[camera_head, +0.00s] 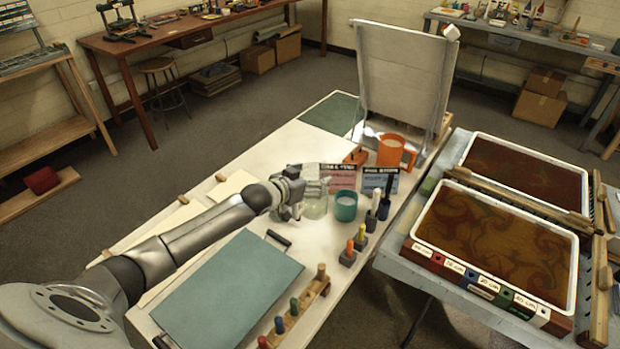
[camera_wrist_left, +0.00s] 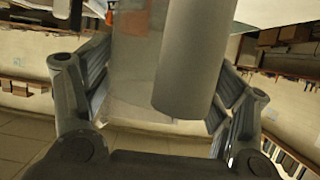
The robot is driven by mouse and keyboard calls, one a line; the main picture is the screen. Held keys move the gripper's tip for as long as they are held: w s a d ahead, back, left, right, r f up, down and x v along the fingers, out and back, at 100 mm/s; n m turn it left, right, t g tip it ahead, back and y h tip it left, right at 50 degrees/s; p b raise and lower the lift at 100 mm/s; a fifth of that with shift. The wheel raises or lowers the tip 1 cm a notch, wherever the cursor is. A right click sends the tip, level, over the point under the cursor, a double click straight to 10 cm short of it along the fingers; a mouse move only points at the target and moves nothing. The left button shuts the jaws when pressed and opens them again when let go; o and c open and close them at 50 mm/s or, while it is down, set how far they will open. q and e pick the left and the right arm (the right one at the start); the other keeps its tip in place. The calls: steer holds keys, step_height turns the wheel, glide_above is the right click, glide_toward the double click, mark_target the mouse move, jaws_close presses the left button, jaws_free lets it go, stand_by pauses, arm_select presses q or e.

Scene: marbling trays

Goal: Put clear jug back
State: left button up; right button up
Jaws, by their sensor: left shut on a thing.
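The clear jug (camera_head: 316,207) is at the middle of the white table, just left of a teal cup. My left gripper (camera_head: 299,192) reaches it from the left and is shut on it. In the left wrist view, the jug's see-through body (camera_wrist_left: 135,60) and a thick grey upright bar, perhaps its handle, sit between the two fingers. The gripper hides part of the jug in the head view. I cannot tell whether the jug's bottom touches the table. My right gripper is not in view.
Close right of the jug stand the teal cup (camera_head: 345,207), dark-based droppers (camera_head: 371,214) and a blue card (camera_head: 378,181). A teal board (camera_head: 230,285) lies in front. Marbling trays (camera_head: 490,240) lie right.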

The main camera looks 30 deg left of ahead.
arm_select(q)
steer(key=shift+f, duration=0.55)
steer(key=o, duration=2.1)
steer(key=shift+r+b+v, duration=0.25)
steer(key=shift+b+v, duration=0.1)
steer(key=shift+v, duration=2.8)
steer(key=shift+r+b+v, duration=0.2)
steer(key=shift+b+v, duration=0.1)
steer(key=shift+v, duration=2.8)
steer(key=shift+w, duration=0.25)
